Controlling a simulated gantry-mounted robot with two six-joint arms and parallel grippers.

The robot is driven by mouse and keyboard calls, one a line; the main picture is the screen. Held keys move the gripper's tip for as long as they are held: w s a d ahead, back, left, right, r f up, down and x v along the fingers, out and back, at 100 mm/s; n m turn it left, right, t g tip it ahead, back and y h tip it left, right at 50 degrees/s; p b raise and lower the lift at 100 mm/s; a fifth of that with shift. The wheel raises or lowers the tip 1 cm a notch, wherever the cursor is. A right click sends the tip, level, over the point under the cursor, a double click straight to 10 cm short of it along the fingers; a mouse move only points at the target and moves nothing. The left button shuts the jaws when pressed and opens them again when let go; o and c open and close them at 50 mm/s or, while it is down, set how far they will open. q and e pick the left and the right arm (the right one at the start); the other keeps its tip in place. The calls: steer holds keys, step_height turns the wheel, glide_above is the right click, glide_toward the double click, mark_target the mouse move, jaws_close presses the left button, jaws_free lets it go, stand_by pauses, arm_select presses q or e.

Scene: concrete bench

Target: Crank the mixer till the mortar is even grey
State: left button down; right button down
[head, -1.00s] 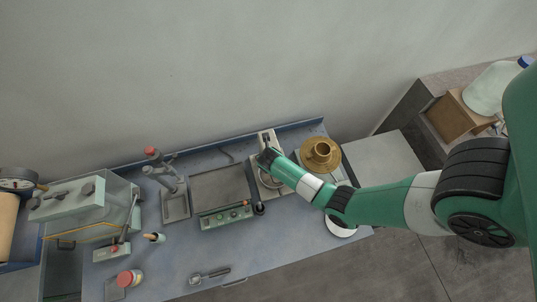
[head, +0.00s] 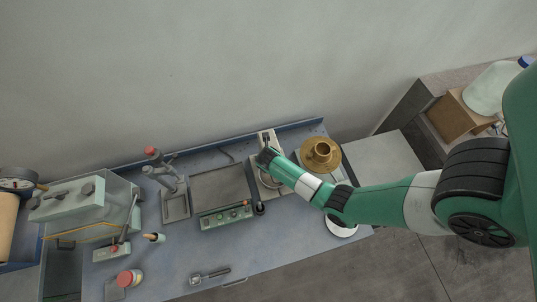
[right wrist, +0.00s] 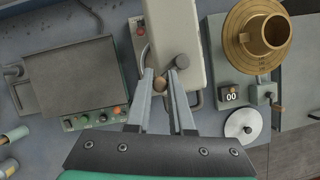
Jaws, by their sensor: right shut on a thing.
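The mixer (head: 264,137) stands at the back right of the blue bench, mostly covered by my right arm in the head view. A brown crank knob (right wrist: 160,84) sits beside the hub, between the fingers of my right gripper (right wrist: 161,78). That gripper is shut on the knob; it also shows in the head view (head: 268,158). The mortar is hidden, so its colour cannot be told. My left gripper is in neither view.
A brass flanged piece (head: 321,153) stands right of the mixer, with a white disc (right wrist: 243,124) in front. A grey plate unit with knobs (right wrist: 75,80) is on the left. A red-topped stand (head: 165,178) and a glass-sided box (head: 90,205) are farther left.

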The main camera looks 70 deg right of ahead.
steer(key=d+m+g+b, duration=0.1)
steer(key=m+b, duration=0.1)
steer(key=m, duration=0.1)
steer(key=w+d+m+g+b, duration=0.1)
steer(key=m+b, duration=0.1)
steer(key=m, duration=0.2)
steer(key=w+d+m+g+b, duration=0.1)
steer(key=m+g+b, duration=0.1)
steer(key=m, duration=0.2)
steer(key=shift+w+d+f+y+b, duration=0.15)
steer(key=shift+w+f+y+b, duration=0.1)
steer(key=shift+y+b, duration=0.1)
steer(key=m+b, duration=0.1)
steer(key=m, duration=0.1)
steer(key=d+m+g+y+b, duration=0.1)
steer(key=m+b, duration=0.1)
steer(key=shift+d, duration=0.2)
steer(key=shift+s+d+r+m+g+y+b, duration=0.15)
steer(key=shift+d+m+y+b, duration=0.2)
steer(key=shift+m+b, duration=0.6)
steer(key=shift+s+d+r+m+g+y+b, duration=0.1)
steer(key=shift+s+d+m+g+y+b, duration=0.15)
steer(key=shift+m+b, duration=0.65)
steer(key=shift+w, duration=0.1)
steer(key=c, duration=0.8)
jaws_free()
